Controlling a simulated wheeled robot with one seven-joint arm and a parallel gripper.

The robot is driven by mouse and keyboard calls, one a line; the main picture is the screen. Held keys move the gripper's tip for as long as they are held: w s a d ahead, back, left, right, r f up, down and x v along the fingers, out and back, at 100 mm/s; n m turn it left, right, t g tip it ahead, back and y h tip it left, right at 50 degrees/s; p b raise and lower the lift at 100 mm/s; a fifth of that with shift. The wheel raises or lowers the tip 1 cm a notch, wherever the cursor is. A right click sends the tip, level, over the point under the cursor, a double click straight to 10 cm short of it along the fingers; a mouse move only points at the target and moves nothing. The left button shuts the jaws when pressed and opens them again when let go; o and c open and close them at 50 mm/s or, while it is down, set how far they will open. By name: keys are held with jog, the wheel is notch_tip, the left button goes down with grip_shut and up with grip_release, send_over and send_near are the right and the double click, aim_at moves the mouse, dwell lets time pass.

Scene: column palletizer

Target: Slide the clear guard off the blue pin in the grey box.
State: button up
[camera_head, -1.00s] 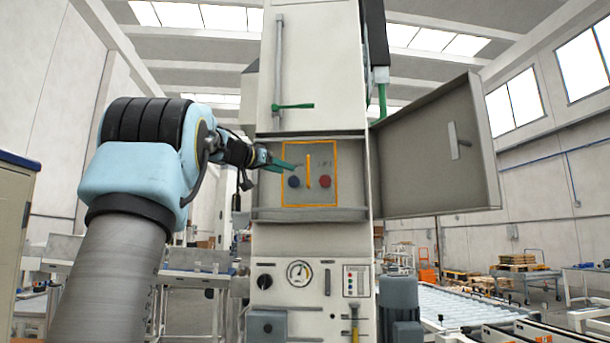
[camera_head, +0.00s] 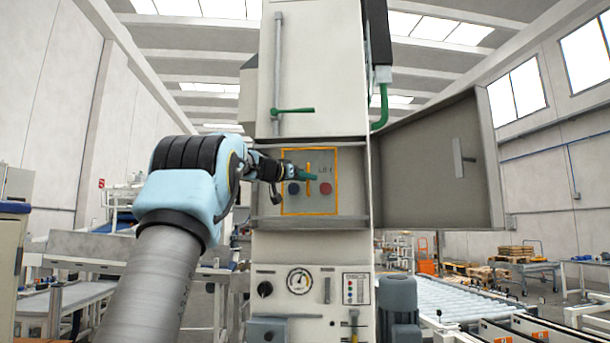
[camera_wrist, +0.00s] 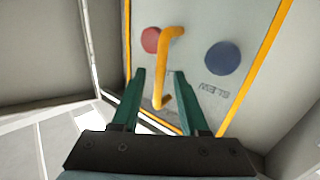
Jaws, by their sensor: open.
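The grey box (camera_head: 345,208) is an open recess in the front of the tall machine. In it is an orange-edged clear guard (camera_head: 337,180) with an upright orange handle, over the blue pin (camera_head: 293,188) at left and a red one (camera_head: 325,188) at right. My gripper (camera_head: 311,177) is at the guard's front, near the handle. In the wrist view, the open green fingers (camera_wrist: 159,72) have the orange handle (camera_wrist: 165,62) between them, with a gap visible on each side. Contact cannot be told. The blue pin (camera_wrist: 222,58) shows right of the fingers, the red one (camera_wrist: 151,39) left.
The box's grey door (camera_head: 437,165) stands open to the right. A gauge panel (camera_head: 300,281) is below the box, and a green lever (camera_head: 293,111) is above it. A roller conveyor (camera_head: 450,306) lies at lower right.

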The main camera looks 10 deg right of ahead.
jog(key=shift+c, duration=0.4)
grip_shut()
dwell(1.0)
